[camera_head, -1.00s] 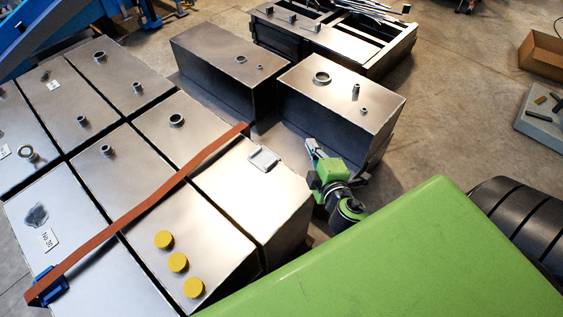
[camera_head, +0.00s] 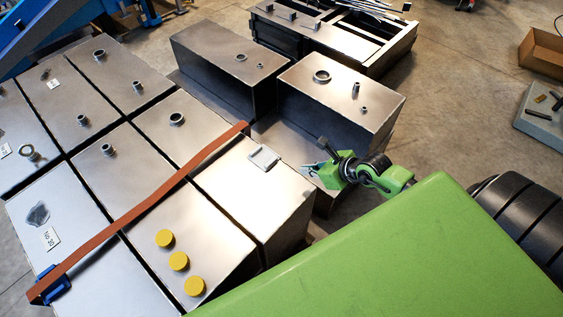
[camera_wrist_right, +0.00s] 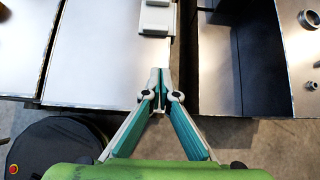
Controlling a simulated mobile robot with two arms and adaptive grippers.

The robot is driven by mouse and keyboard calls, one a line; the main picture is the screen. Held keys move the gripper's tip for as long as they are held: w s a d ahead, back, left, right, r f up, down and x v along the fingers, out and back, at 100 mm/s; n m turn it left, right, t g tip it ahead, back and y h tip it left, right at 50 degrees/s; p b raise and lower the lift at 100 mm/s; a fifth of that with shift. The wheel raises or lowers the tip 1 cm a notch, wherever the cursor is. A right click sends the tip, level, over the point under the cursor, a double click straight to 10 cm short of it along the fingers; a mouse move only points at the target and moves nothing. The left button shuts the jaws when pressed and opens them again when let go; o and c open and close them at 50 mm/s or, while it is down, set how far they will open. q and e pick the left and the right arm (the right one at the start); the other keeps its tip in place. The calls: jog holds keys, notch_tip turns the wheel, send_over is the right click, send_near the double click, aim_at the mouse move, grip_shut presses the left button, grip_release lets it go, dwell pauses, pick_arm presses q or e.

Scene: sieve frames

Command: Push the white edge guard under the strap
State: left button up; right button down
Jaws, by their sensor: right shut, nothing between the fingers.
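The white edge guard (camera_head: 263,157) lies flat on top of a metal tank, to the right of the reddish-brown strap (camera_head: 150,207) and apart from it. The strap runs diagonally across several tank tops. My right gripper (camera_head: 304,170) is at the right of that tank, pointing left towards the guard, shut and empty. In the right wrist view the closed fingertips (camera_wrist_right: 161,74) are in line with the guard (camera_wrist_right: 156,18), just below it in the picture. My left gripper is not in view.
Three yellow caps (camera_head: 178,261) sit on the front tank. A blue buckle (camera_head: 53,284) is at the strap's near end. Two separate tanks, one of them this right tank (camera_head: 340,92), stand at the back. Ports stick up from several tank tops.

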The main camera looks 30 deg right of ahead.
aim_at(275, 163)
jog(key=x, duration=0.9)
jog(key=shift+r+b, duration=0.1)
jog(key=shift+b, duration=0.2)
jog(key=shift+w+a, duration=0.2)
jog(key=shift+w, duration=0.4)
jog(key=shift+w+a, duration=0.25)
jog(key=shift+w, duration=0.3)
jog(key=shift+w+a, duration=0.3)
jog(key=shift+w, duration=0.4)
jog(key=w+a+b, duration=0.1)
jog(key=w+b, duration=0.1)
jog(key=w, duration=0.2)
jog(key=w+a+b, duration=0.2)
jog(key=w, duration=0.3)
jog(key=w+a+b, duration=0.1)
jog(key=w+b, duration=0.1)
jog(key=w, duration=0.2)
jog(key=shift+w+a+f+b, duration=0.25)
jog(key=shift+a+f+b, duration=0.05)
jog(key=shift+b, duration=0.05)
jog(key=shift+w+a+r, duration=0.2)
jog(key=shift+w, duration=0.3)
jog(key=shift+r, duration=0.1)
